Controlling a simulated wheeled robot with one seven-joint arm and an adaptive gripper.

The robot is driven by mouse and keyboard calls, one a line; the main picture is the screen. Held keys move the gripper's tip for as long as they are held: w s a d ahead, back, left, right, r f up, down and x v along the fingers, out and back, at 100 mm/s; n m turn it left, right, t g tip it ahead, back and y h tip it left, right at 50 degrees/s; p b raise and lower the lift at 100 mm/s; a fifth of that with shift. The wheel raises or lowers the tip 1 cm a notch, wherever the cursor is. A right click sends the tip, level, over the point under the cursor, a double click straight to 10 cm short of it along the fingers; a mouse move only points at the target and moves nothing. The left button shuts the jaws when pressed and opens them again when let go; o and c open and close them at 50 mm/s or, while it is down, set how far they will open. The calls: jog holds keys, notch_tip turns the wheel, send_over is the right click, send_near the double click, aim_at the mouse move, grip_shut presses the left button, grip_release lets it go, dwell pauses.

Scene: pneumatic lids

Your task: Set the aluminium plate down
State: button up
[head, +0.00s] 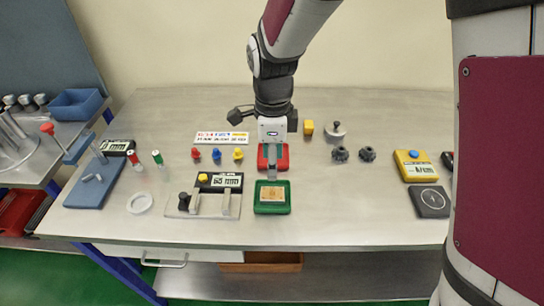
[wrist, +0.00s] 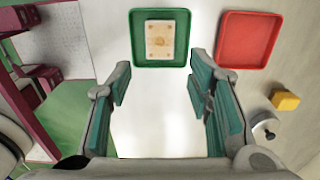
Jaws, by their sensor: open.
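A flat tan plate (head: 272,194) with faint markings lies in the green tray (head: 258,208). I cannot tell whether it is the aluminium plate; its colour is not plain silver. In the wrist view the plate (wrist: 160,40) lies flat in the green tray (wrist: 139,60), ahead of my fingers. My gripper (head: 270,168) hangs pointing down in front of the red tray (head: 283,158), partly covering it. In the wrist view my gripper (wrist: 160,85) is open, with only a bright bare surface between its teal pads. The red tray (wrist: 248,38) is empty there.
A fixture with a yellow knob (head: 204,178) stands left of the green tray. A yellow block (head: 308,127), a knobbed grey disc (head: 335,131) and two dark knobs (head: 340,154) stand right. The bench (head: 340,215) is clear right of the green tray.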

jog(key=s+d+r+n+t+y, duration=0.1)
jog(key=s+d+r+n, duration=0.25)
jog(key=d+r, duration=0.2)
jog(key=s+d+r+n+t, duration=0.1)
jog(key=s+d+r+n, duration=0.1)
jog(key=d+r+n, duration=0.4)
jog(key=s+d+r+n+t, duration=0.1)
jog(key=s+d+r+n, duration=0.2)
jog(key=s, duration=0.3)
jog(key=s+d+r+n+t+h, duration=0.1)
jog(key=s+d+r+n+t, duration=0.1)
jog(key=s+n, duration=0.4)
jog(key=shift+d+r, duration=0.5)
jog(key=shift+d, duration=0.4)
